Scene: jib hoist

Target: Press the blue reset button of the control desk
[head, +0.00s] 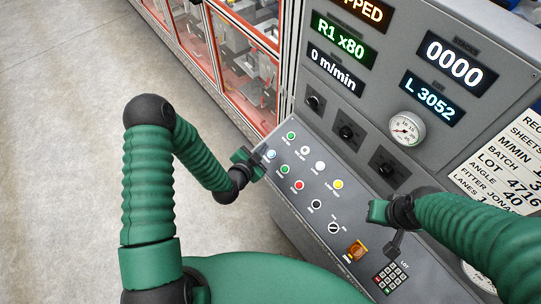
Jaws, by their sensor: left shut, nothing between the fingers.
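The control desk (275,190) has a sloped grey panel with rows of coloured buttons. The blue button (270,155) is at the left end of the panel and looks pale and bright. My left gripper (260,153) is shut and empty, right beside the blue button at the desk's left edge. I cannot tell whether its tips touch the button. My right gripper (376,211) is over the right part of the panel, away from the blue button. Its fingers are seen from behind, so its opening is unclear.
Near the blue button are green buttons (291,136), (284,169), a red button (299,185), white buttons and a yellow button (338,184). A selector (334,227), orange switch (356,250) and keypad (391,277) are lower. Displays and a gauge (407,128) stand behind. Floor at left is clear.

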